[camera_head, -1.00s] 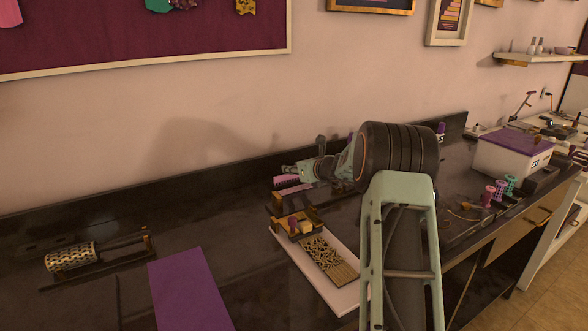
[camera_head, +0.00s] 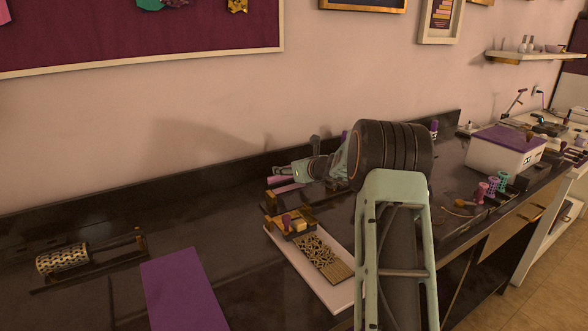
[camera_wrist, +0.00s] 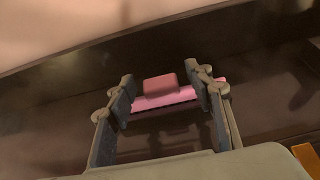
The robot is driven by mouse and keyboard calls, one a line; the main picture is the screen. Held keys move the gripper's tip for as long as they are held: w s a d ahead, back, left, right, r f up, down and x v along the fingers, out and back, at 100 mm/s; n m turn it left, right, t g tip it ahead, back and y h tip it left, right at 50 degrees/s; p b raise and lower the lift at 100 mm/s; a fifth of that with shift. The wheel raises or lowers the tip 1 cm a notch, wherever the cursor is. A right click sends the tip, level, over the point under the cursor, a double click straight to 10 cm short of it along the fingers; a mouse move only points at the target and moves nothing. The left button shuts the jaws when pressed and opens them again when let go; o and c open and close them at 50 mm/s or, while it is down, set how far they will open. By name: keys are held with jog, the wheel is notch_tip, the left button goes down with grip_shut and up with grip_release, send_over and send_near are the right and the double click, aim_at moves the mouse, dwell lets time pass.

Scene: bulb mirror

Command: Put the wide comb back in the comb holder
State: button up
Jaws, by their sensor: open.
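My gripper (camera_wrist: 163,92) is open in the wrist view, its two fingers spread on either side of a pink comb. The wide comb (camera_wrist: 165,99) appears as a long pink bar with a darker pink block on top, close to the foot of the back wall. I cannot tell whether the fingers touch it. In the head view my gripper (camera_head: 284,171) is low over the counter, and pink parts of the comb (camera_head: 288,188) show just below it. A wooden stand (camera_head: 290,222), perhaps the comb holder, is nearby; whether the comb sits in a holder is unclear.
A white tray (camera_head: 335,297) with a patterned gold piece (camera_head: 322,255) lies in front of my gripper. A purple mat (camera_head: 182,292) and a gold mesh roller (camera_head: 62,259) are to the left. A white box with a purple lid (camera_head: 505,150) stands at the right. The back wall is close behind.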

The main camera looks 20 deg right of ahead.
jog(key=v, duration=1.1)
jog(key=shift+s+r, duration=0.1)
jog(key=shift+s, duration=0.2)
